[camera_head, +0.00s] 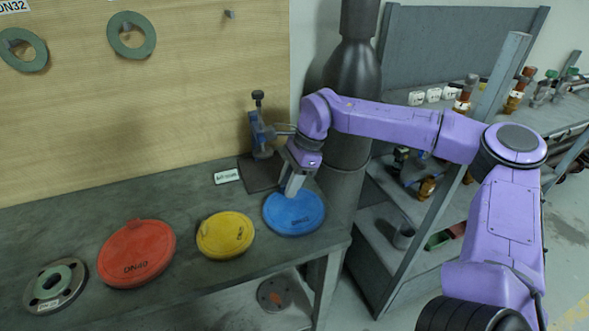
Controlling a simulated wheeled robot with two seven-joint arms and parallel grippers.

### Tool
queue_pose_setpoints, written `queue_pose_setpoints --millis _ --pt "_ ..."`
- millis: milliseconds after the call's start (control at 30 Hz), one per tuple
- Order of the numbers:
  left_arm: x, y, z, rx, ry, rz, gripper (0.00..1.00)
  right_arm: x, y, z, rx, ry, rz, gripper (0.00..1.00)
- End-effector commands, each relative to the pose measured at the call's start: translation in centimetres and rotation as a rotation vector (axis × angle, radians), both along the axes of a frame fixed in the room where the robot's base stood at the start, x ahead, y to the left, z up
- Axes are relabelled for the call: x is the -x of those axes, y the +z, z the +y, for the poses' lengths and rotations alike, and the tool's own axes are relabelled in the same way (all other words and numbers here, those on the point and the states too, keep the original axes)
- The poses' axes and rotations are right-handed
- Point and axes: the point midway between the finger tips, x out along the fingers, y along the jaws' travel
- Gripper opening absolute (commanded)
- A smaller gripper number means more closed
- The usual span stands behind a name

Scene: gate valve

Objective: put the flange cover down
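A round blue flange cover (295,212) lies flat, or nearly so, at the right end of the grey workbench (200,268). My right gripper (290,192) comes down from above, with its grey fingers at the far left part of the blue cover. The fingers overlap in this view, so I cannot tell whether they grip the rim or only stand over it. A yellow cover (225,235) and a red cover (137,254) marked DN40 lie to the left on the bench. My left gripper is out of view.
A metal flange (55,286) lies at the bench's left end. A small blue-grey device (262,135) stands behind my gripper, beside a white label (226,176). A dark column (345,150) rises close on the right. Shelves with valves (465,95) stand farther right.

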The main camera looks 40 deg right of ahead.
Motion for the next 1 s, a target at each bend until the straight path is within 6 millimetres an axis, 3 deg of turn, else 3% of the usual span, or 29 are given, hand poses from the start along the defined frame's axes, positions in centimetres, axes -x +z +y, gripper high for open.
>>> queue_pose_setpoints --millis 300,433,600,1000 --pt "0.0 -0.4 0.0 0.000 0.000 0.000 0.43 0.5 7.4 -3.0 -0.001 -0.004 -0.006 0.33" --pt "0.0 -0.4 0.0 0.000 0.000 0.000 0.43 0.7 9.5 -3.8 0.000 -0.001 -0.004 0.33" --pt "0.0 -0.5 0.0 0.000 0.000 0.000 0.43 0.9 10.6 -4.3 -0.001 0.000 -0.003 0.33" --pt "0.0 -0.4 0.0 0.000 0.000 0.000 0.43 0.9 10.6 -4.3 0.000 0.000 -0.002 0.33"
